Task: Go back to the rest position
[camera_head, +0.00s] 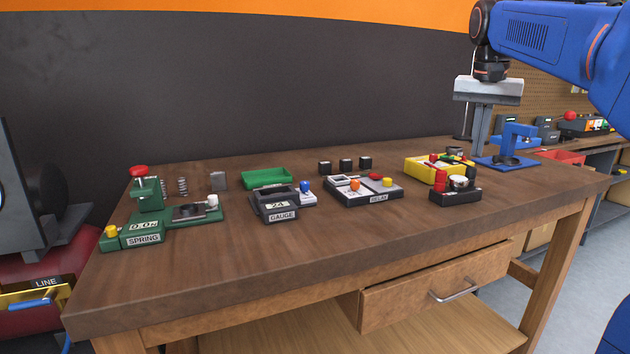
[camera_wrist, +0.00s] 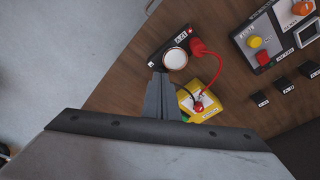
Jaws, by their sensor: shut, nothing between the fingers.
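My gripper (camera_head: 478,142) hangs from my blue arm at the right of the head view, pointing down over the right end of the wooden workbench (camera_head: 250,262). Its fingers are together and hold nothing. In the wrist view the shut fingers (camera_wrist: 162,97) show above the bench edge, near a black box with a white round top (camera_wrist: 175,58) and a yellow box (camera_wrist: 201,104). The gripper is apart from these, above them; the exact height is hard to tell.
A green spring tester (camera_head: 148,212), a gauge box (camera_head: 276,206), a relay box (camera_head: 362,191) and a green tray (camera_head: 268,177) stand on the bench. A blue stand (camera_head: 506,150) is close behind the gripper. A drawer (camera_head: 436,290) sits slightly open. The bench's front strip is clear.

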